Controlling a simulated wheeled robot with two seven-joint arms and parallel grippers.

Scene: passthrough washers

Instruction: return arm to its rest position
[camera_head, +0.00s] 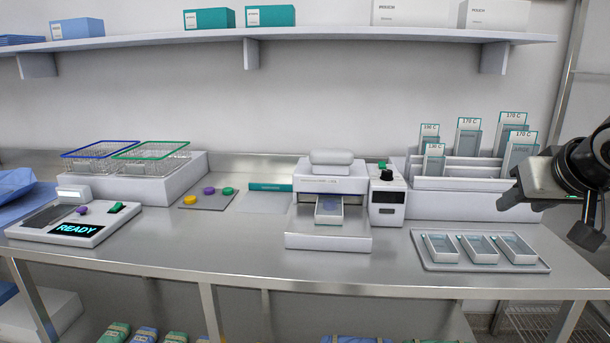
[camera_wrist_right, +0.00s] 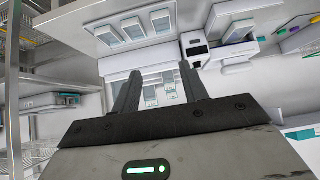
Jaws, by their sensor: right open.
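My right gripper (camera_head: 545,200) is at the right edge of the head view, raised above the right end of the bench. In the right wrist view its two dark fingers (camera_wrist_right: 158,88) stand apart with nothing between them. It is clear of the tray and the rack. My left gripper and arm do not show in either view.
The steel bench (camera_head: 240,240) holds a tray (camera_head: 480,267) with 3 white dishes, a rack of pouches (camera_head: 460,205), a sealer machine (camera_head: 329,243), a device reading READY (camera_head: 30,230) and wire baskets (camera_head: 130,158). A shelf (camera_head: 330,33) runs above.

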